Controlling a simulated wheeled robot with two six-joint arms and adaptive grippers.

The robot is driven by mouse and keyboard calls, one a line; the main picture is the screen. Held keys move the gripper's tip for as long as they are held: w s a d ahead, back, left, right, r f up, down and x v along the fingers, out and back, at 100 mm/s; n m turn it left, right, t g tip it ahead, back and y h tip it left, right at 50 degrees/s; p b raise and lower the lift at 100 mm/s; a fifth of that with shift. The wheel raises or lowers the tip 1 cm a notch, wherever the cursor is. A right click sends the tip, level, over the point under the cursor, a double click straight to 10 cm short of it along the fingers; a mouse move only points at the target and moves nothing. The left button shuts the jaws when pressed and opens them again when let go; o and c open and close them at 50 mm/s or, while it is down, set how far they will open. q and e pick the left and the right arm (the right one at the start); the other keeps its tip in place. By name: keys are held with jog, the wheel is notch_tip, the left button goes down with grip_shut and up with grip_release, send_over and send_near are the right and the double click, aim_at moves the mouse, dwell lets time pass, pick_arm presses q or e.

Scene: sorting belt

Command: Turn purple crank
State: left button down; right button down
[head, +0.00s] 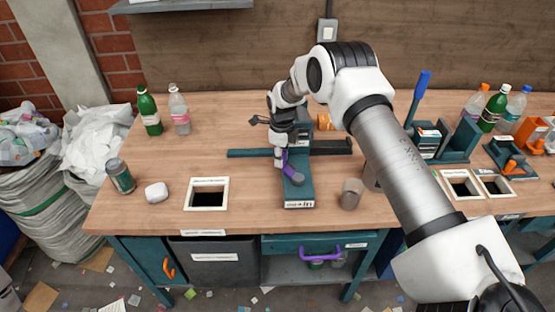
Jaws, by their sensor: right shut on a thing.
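The purple crank (291,172) is on the front part of a teal machine (300,192) in the middle of the workbench. My right gripper (281,158) reaches down over the machine from the right and is shut on the upper left end of the crank. The gripper and wrist hide part of the crank and the machine behind it. My left gripper is out of view.
A framed opening (207,183) is left of the machine, with a white lump (156,192) and a dark can (120,176) further left. A grey cup (351,193) stands close on the right. Bottles (150,112) stand at the back left. A blue lever (418,97) rises at right.

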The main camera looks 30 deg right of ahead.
jog(key=shift+s+d+f+m, duration=0.1)
jog(key=shift+d+f+m, duration=0.05)
jog(key=shift+d+m, duration=0.2)
dwell(0.3)
jog(key=c, duration=0.9)
grip_release()
notch_tip(320, 180, up, 12)
jog(key=shift+d, duration=0.15)
